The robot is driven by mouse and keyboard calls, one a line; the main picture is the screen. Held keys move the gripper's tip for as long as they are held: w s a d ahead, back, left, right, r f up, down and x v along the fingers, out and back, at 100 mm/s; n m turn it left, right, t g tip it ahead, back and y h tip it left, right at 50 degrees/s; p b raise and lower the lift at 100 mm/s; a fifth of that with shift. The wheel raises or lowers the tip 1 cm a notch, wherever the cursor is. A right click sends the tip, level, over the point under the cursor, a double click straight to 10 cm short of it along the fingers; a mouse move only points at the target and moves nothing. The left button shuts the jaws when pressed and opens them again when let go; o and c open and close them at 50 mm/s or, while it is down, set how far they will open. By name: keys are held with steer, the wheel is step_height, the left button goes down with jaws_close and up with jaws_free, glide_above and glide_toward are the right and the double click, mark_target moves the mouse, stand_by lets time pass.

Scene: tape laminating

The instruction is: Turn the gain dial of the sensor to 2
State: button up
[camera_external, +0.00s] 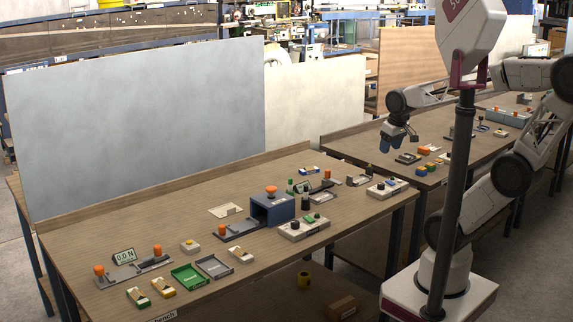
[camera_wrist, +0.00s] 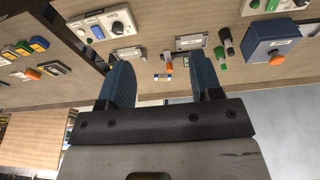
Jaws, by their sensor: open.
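Two white boxes with black dials stand on the near bench in the external view: one near the middle front (camera_external: 304,229) and one at the right end (camera_external: 388,187). I cannot tell which is the sensor, and the dial markings are too small to read. In the wrist view, a white box with a black dial (camera_wrist: 112,24) shows at upper left, and part of another box with a dial (camera_wrist: 277,5) is cut off at the top edge. My gripper (camera_external: 392,143) is open and empty, raised near the gap between the benches, apart from both boxes. Its blue fingers show in the wrist view (camera_wrist: 162,62).
A blue box with an orange button (camera_external: 272,208) stands mid-bench. A force display reading 0.0 N (camera_external: 123,255) stands at the left end. Green and grey trays (camera_external: 190,276) lie at the front. A tall grey panel (camera_external: 140,125) stands behind. Several small parts lie on the far bench (camera_external: 345,143).

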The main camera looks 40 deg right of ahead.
steer(key=w+d+f+n+g, duration=0.1)
steer(key=w+d+f, duration=0.5)
steer(key=w, duration=0.2)
steer(key=n+g, duration=0.2)
glide_above(381, 184)
steer(key=f, duration=0.9)
steer(key=shift+w+d+f, duration=0.15)
steer(key=shift+d+f, duration=0.05)
steer(key=shift+f, duration=0.2)
steer(key=shift+f, duration=0.15)
steer(key=shift+f, duration=3.75)
steer(key=shift+c, duration=0.2)
steer(key=c, duration=0.9)
